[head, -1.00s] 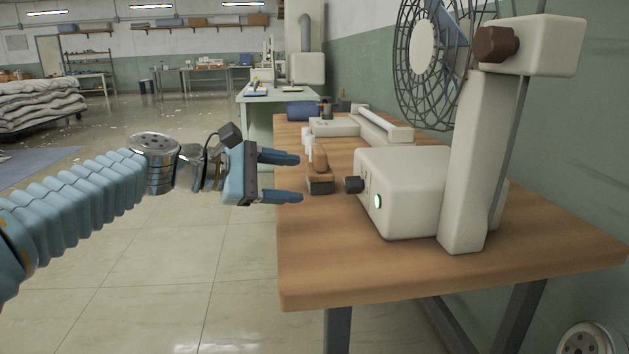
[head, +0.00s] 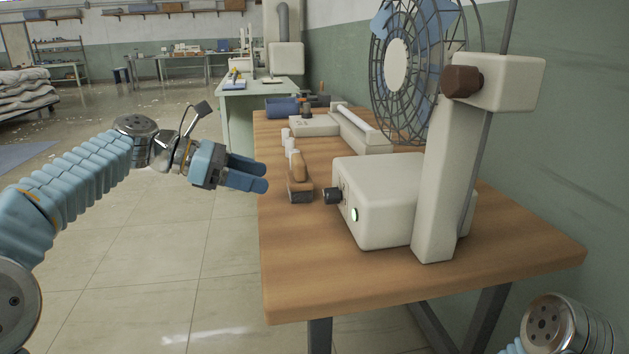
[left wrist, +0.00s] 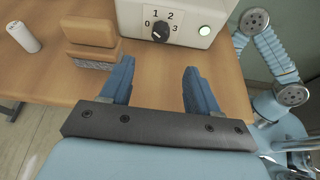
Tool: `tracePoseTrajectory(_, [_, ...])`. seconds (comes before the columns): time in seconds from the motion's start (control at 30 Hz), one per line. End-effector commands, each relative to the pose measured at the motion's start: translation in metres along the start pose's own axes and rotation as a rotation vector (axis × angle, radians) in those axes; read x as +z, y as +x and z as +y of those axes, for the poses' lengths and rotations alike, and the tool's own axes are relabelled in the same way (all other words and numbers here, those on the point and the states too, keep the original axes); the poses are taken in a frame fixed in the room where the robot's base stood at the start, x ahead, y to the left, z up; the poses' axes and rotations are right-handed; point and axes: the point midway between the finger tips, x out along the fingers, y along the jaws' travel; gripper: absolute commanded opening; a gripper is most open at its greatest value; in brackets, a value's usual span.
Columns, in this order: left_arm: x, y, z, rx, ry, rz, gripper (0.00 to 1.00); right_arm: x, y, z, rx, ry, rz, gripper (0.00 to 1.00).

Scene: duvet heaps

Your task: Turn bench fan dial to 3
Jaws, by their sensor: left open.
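The bench fan has a cream base box (head: 375,205), a post and a round wire cage (head: 410,75). Its black dial (head: 333,196) sticks out from the box's left face, beside a lit green button (head: 354,215). In the left wrist view the dial (left wrist: 160,33) has 0, 1, 2 and 3 printed around it; I cannot tell surely which number it points at. My left gripper (head: 265,177) is open and empty, left of the dial and apart from it. In the left wrist view the dial lies ahead, between the fingers (left wrist: 158,67). My right gripper is out of view.
A wooden brush (head: 299,180) stands on the wooden bench (head: 370,285) between my left gripper and the dial's side.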

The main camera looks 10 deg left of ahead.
Motion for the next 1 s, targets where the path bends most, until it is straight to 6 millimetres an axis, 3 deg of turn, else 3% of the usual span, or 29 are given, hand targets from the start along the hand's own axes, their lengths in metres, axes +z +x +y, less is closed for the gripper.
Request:
tracePoseTrajectory(0.17, [-0.002,0.026,-0.001,-0.006,-0.005,-0.001,0.61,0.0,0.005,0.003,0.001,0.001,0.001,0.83])
tracePoseTrajectory(0.4, [-0.002,0.083,-0.001,-0.006,-0.004,0.0,0.61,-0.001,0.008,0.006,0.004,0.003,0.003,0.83])
tracePoseTrajectory(0.6, [-0.001,0.119,-0.001,-0.004,-0.003,-0.001,0.61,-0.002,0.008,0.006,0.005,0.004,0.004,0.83])
tracePoseTrajectory(0.8, [-0.001,0.134,-0.001,-0.001,-0.002,0.0,0.61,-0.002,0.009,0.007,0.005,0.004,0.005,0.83])
tracePoseTrajectory(1.0, [-0.001,0.136,-0.001,-0.001,-0.003,0.0,0.61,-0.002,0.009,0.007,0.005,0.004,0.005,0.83])
